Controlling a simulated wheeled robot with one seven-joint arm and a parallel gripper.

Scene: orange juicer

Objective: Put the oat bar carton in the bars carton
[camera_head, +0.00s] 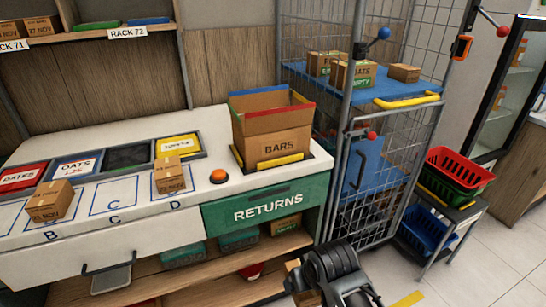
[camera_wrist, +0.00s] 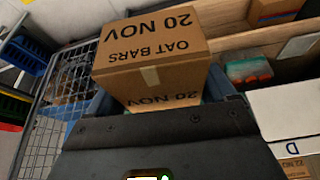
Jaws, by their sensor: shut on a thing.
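The oat bar carton (camera_wrist: 150,62) is a small brown box lettered OAT BARS and 20 NOV, upside down in the wrist view. My gripper (camera_wrist: 158,100) is shut on it. In the head view my gripper (camera_head: 303,282) is low at the bottom centre, in front of the bench, and hides most of the held carton. The bars carton (camera_head: 278,146) is a larger, open-topped brown box lettered BARS, with red, blue and yellow edges. It stands on the bench top, above and behind my gripper and apart from it. Its inside floor is hidden.
A green RETURNS drawer front (camera_head: 268,208) is below the bars carton. An orange button (camera_head: 218,176) and small boxes on marked squares B (camera_head: 49,201) and D (camera_head: 169,175) are to its left. A wire cage trolley (camera_head: 385,150) stands right, beside stacked baskets (camera_head: 458,170).

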